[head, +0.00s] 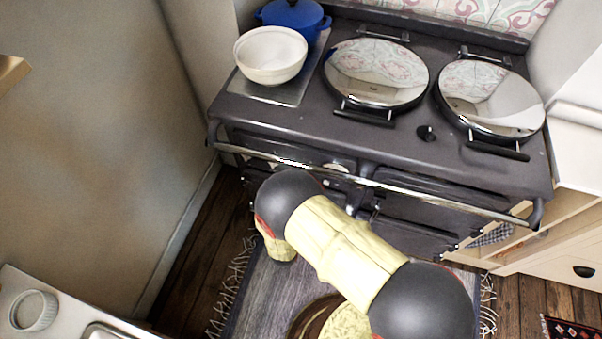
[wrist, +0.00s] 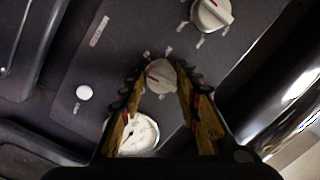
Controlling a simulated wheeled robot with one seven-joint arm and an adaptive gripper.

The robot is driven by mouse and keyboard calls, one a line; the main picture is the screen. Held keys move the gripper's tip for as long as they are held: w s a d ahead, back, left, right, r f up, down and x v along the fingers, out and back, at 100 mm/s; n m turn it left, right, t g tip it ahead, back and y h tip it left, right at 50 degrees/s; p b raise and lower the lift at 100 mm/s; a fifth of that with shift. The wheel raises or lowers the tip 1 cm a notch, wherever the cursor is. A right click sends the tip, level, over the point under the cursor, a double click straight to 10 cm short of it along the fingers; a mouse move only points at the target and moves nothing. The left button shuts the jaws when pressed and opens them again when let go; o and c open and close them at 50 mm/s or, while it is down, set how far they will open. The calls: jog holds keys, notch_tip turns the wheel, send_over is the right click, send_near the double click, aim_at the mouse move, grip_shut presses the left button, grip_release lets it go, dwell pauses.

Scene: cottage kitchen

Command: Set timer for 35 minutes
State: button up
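In the wrist view, a dark stove panel carries a white round knob (wrist: 160,77) with tick marks around it. A second white knob (wrist: 211,14) with a raised bar sits at the upper right. I cannot tell from the markings which one is the timer. My gripper (wrist: 162,80) is open, its fingertips on either side of the nearer knob, with a small gap seeming to show on each side. Whether it touches the knob is unclear. In the head view, my arm hides much of the stove front and the gripper cannot be made out.
A round white gauge (wrist: 138,133) and a small white button (wrist: 84,92) are on the panel. A chrome rail (head: 390,188) runs along the stove (head: 300,125) front. A white bowl (head: 270,55), a blue pot (head: 295,18) and two shiny lids (head: 375,72) are on top.

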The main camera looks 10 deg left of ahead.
jog(key=o, duration=0.4)
jog(key=s, duration=1.2)
jog(key=shift+d, duration=0.2)
jog(key=shift+r, duration=0.1)
